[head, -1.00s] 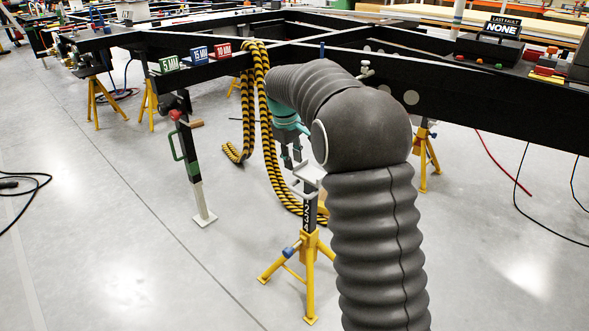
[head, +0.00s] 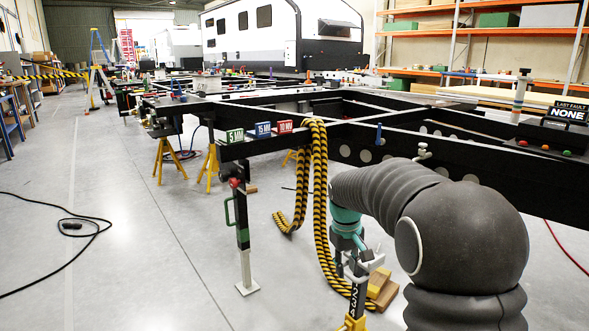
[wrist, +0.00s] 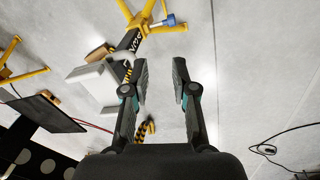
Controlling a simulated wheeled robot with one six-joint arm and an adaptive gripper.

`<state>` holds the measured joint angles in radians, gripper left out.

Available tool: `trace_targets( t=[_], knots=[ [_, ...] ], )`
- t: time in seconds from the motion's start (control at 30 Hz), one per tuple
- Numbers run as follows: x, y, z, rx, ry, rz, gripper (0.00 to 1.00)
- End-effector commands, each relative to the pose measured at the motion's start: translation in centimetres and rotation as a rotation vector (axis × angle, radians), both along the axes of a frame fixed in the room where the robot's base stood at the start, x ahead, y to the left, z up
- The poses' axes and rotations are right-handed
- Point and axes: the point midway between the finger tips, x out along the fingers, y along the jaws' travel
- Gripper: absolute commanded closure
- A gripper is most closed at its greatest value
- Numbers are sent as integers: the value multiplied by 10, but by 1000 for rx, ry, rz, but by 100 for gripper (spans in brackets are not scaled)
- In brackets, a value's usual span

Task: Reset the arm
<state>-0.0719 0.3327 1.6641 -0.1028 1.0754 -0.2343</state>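My arm, in a dark ribbed sleeve, reaches over from the lower right of the head view, with its teal wrist beside the black chassis beam (head: 460,155). My gripper (head: 349,266) hangs below that wrist, partly hidden, next to the light grey head of a yellow jack stand (head: 355,324). In the wrist view my gripper (wrist: 161,72) has its two fingers apart with only floor between them. The stand (wrist: 142,25) shows there left of and above the fingers, apart from them in the picture.
A black-and-yellow striped hose (head: 319,185) hangs over the chassis to the floor. A green-handled support leg (head: 243,235) stands left of it. Wooden blocks (head: 383,287) lie by the stand. A black cable (head: 95,233) lies on otherwise clear floor at left.

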Motion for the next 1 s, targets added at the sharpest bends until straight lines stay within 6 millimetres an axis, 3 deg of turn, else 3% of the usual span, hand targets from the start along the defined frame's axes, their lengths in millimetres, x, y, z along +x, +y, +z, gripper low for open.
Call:
trace_targets(
  t=[0.6, 1.0],
  knots=[
    [-197, -10, 39, 112, -152, -264, 73],
    [-300, -16, 44, 163, -298, -315, 73]
  ],
)
